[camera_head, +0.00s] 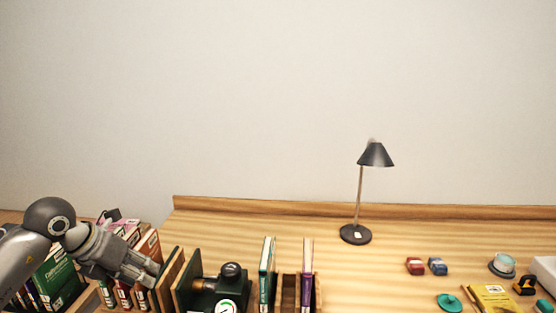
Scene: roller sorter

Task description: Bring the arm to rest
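My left gripper (150,273) reaches in from the left, with its fingers pointing right and down. It is in front of or just above a row of upright books (148,245) at the lower left. I cannot tell whether the fingers are apart or closed, or whether they touch the books. No held object shows at the fingertips. My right gripper is not in view.
A dark device with a round gauge (226,306) stands right of the gripper, beside a green book (266,270) and a purple book (307,272). A black desk lamp (375,156) stands farther back. Small items, including a yellow book (492,297), lie at right. The middle desk is clear.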

